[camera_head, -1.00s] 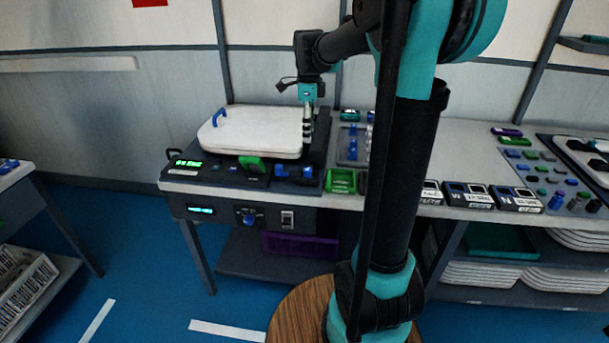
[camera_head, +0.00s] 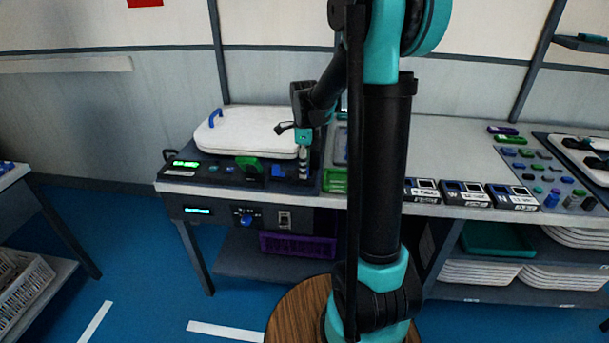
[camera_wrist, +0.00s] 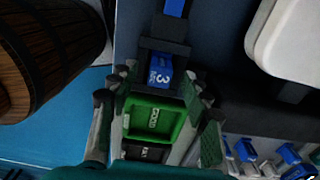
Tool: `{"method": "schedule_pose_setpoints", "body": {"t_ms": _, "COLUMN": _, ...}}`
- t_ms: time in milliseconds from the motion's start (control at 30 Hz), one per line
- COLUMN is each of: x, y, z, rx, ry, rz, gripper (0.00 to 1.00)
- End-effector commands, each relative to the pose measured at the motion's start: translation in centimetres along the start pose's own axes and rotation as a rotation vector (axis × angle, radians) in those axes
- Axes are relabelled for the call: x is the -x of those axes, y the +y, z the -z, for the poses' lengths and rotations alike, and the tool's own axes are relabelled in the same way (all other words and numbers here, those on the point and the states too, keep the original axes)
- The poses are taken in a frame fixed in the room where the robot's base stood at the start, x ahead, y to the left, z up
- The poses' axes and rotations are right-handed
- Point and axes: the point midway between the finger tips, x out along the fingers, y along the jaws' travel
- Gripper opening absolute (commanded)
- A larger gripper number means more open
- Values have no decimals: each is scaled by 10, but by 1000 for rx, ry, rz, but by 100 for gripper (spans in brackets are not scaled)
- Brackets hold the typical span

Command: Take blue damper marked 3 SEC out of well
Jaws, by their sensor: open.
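The blue damper marked 3 (camera_wrist: 160,72) sits in a dark well in the wrist view. The smaller lettering beside the 3 is too blurred to read. My gripper (camera_wrist: 160,88) is open, its fingers on either side of the damper with nothing held. I cannot tell whether the fingers touch it. In the head view my gripper (camera_head: 304,162) points down over the right end of the black test station (camera_head: 225,178), where the damper is not clearly visible.
A green tray marked GOOD (camera_wrist: 153,118) lies next to the well, with a black labelled tray (camera_wrist: 148,153) beyond. A white toilet seat (camera_head: 250,130) lies on the station. A green part (camera_head: 249,166) and a blue part (camera_head: 278,170) stand along its front. Labelled black boxes (camera_head: 465,194) stand further right.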

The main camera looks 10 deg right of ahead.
Motion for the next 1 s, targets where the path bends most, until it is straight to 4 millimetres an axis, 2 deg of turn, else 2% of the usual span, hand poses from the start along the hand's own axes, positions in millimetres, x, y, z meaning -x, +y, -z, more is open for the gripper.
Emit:
{"method": "schedule_pose_setpoints", "body": {"t_ms": 300, "x": -5, "y": 0, "z": 0, "rx": 0, "ry": 0, "rz": 0, "gripper": 47}}
{"method": "schedule_pose_setpoints", "body": {"t_ms": 700, "x": -5, "y": 0, "z": 0, "rx": 0, "ry": 0, "rz": 0, "gripper": 0}}
{"method": "schedule_pose_setpoints", "body": {"t_ms": 1000, "x": -3, "y": 0, "z": 0, "rx": 0, "ry": 0, "rz": 0, "gripper": 0}}
